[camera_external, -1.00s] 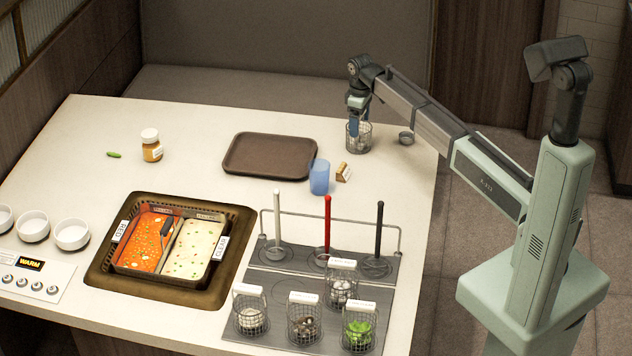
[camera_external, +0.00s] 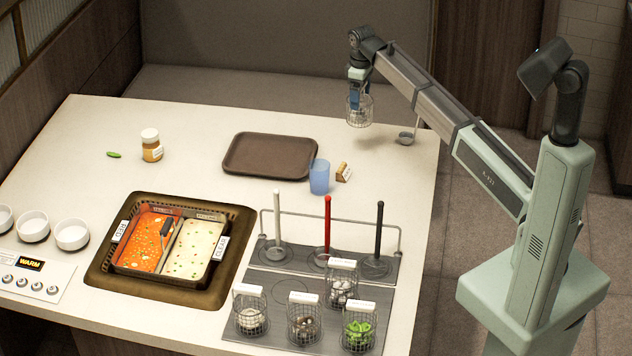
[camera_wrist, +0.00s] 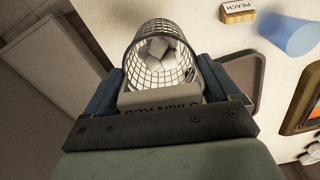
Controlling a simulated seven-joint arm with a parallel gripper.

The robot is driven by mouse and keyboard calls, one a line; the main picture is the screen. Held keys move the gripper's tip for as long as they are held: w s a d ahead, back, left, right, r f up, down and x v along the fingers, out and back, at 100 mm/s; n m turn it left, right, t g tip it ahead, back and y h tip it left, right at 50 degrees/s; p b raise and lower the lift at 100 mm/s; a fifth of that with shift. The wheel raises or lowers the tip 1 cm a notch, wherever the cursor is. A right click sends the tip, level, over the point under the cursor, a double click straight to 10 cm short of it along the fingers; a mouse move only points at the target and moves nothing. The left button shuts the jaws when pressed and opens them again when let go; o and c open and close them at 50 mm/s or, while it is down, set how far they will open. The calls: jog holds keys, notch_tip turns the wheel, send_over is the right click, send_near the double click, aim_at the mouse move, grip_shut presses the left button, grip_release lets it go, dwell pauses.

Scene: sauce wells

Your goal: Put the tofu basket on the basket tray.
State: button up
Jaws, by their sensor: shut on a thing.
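The tofu basket (camera_external: 359,111) is a round wire mesh basket with white cubes inside. My gripper (camera_external: 356,90) is shut on its label tab and holds it above the table's far right part. In the wrist view the basket (camera_wrist: 160,58) sits between the blue fingers (camera_wrist: 160,92), with the white cubes seen through its open top. The label's lettering is partly hidden by the gripper. The grey basket tray (camera_external: 270,338) lies at the front right of the table and bears several labelled wire baskets. A bare ring outline (camera_external: 311,291) shows on it.
A brown tray (camera_external: 270,156), a blue cup (camera_external: 319,177) and a small wooden sign (camera_external: 343,173) stand mid-table. A rail with ladles (camera_external: 327,225) rises behind the baskets. A two-part soup pot (camera_external: 170,240) is left.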

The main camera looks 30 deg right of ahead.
jog(key=s+a+n, duration=0.2)
jog(key=s+a, duration=0.4)
jog(key=a, duration=1.1)
jog(key=s+a+r+n, duration=0.1)
jog(key=s+a+n, duration=0.3)
jog(key=a, duration=1.2)
jog(key=s+a+n, duration=0.1)
jog(key=s+a, duration=0.6)
jog(key=a, duration=1)
jog(key=s+a+f+n, duration=0.1)
jog(key=s+n, duration=0.1)
jog(key=s, duration=1.1)
jog(key=s+a+n, duration=0.2)
jog(key=s, duration=1.1)
notch_tip(320, 180, down, 9)
jog(key=shift+w+d, duration=0.2)
jog(key=shift+w, duration=0.1)
jog(key=shift+f, duration=0.2)
jog(key=o, duration=1.4)
